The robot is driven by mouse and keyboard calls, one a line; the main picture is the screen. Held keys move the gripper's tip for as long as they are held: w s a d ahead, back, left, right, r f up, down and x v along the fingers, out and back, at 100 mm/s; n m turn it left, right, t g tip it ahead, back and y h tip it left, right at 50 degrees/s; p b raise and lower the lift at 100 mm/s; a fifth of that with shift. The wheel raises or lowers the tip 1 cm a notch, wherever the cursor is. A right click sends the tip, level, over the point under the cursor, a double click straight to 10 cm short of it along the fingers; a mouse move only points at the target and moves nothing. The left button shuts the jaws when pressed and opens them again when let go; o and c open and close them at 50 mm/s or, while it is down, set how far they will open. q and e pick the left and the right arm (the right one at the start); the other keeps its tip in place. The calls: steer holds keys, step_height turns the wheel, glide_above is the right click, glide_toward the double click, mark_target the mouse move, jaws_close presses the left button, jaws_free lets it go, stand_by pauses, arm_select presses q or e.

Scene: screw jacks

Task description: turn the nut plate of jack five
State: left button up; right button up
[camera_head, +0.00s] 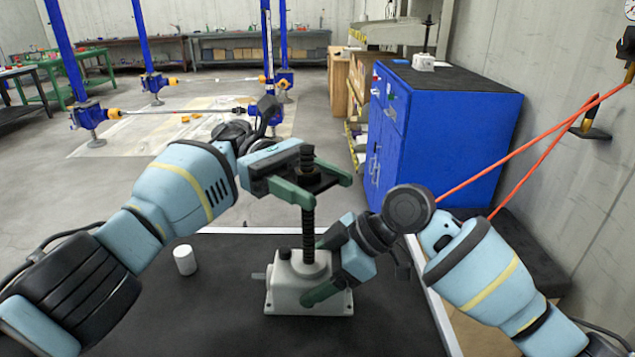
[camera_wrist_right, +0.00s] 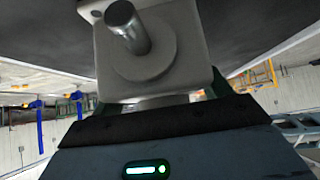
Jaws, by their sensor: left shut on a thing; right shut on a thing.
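The jack stands upright on the black table top, with a pale grey base (camera_head: 308,292) and a dark threaded screw (camera_head: 308,222). The dark nut plate (camera_head: 312,178) sits near the top of the screw. My left gripper (camera_head: 312,186) is shut on the nut plate, with a green finger on either side of it. My right gripper (camera_head: 312,266) is low at the right and shut on the jack's base, partly covering it. In the right wrist view the base (camera_wrist_right: 150,65) and its round metal shaft (camera_wrist_right: 126,27) show close up. No jack number is readable.
A white cylinder (camera_head: 185,260) stands on the table (camera_head: 225,310) left of the jack. A blue cabinet (camera_head: 450,130) behind at the right carries another small jack (camera_head: 424,62). Orange straps (camera_head: 530,145) run to the right wall. The table's front left is clear.

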mark_target(318, 183)
arm_select(q)
steer(key=shift+r, duration=0.2)
stand_by(0.3)
steer(key=o, duration=1)
steer(key=shift+f, duration=0.15)
step_height(318, 183, up, 10)
steer(key=shift+r, duration=0.1)
